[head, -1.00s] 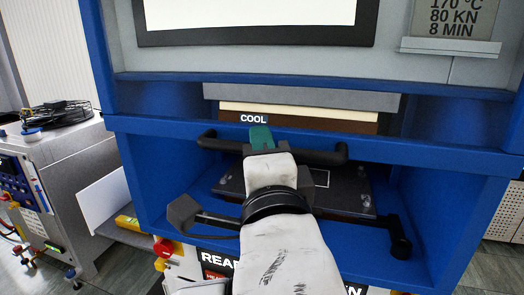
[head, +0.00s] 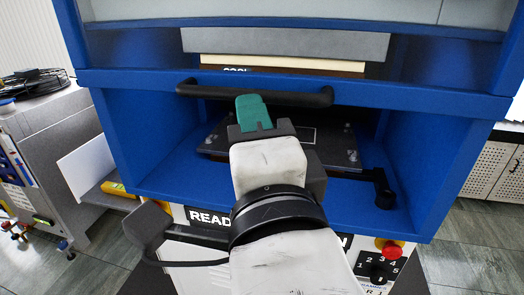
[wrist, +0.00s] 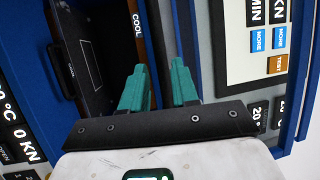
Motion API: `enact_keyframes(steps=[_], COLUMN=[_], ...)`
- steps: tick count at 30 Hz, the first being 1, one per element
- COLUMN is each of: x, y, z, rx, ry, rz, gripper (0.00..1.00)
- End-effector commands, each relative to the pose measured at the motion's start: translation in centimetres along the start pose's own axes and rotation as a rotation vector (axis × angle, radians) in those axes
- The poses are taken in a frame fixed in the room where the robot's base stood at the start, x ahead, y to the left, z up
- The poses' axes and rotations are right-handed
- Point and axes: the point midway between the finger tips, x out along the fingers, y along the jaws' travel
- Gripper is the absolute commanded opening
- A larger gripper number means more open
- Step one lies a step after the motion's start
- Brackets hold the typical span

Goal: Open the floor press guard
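The floor press (head: 110,150) is a blue cabinet filling the head view. A black handle bar (head: 305,98) runs across its front, along the blue lower edge of the guard (head: 440,97). A dark plate (head: 345,150) sits in the open bay below the bar. My gripper (head: 253,112) points at the press, its teal fingertip overlapping the middle of the bar in the head view. In the wrist view, the two teal fingers (wrist: 158,85) are spread apart with a gap between them. I cannot tell whether they touch the bar.
A perforated cabinet (head: 495,165) stands at right. Tiled floor shows on both sides.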

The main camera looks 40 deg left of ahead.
Motion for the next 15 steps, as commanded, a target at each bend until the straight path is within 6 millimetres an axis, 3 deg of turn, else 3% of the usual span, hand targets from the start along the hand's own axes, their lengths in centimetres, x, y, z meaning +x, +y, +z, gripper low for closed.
enact_keyframes(steps=[6, 15], x=[-2.9, -3.5], y=[0.1, -0.1], z=[0.0, 0.0], rx=[0.001, 0.000], ry=[0.000, -0.001], rz=[-0.001, 0.000], gripper=[0.29, 0.29])
